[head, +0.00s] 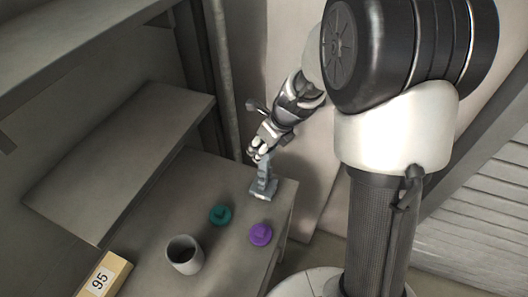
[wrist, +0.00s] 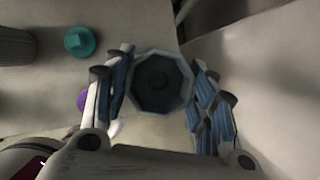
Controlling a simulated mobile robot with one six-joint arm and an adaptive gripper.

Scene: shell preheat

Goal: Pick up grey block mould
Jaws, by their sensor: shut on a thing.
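The grey block mould (head: 263,187) is upright at the right corner of the table in the head view, with a wide base and a narrower upper part. My gripper (head: 262,154) is above it, with its fingers at the mould's top. In the wrist view the mould (wrist: 160,84) appears from above as a grey eight-sided shape with a dark middle. The fingers of my gripper (wrist: 161,72) are shut on it from both sides. I cannot tell whether its base touches the table.
A teal knobbed piece (head: 220,215) and a purple one (head: 260,234) lie near the mould on the table (head: 205,185). A grey cup (head: 184,255) stands farther left, beside a box marked 95 (head: 104,276). A shelf (head: 120,165) and a vertical pipe (head: 223,75) are behind.

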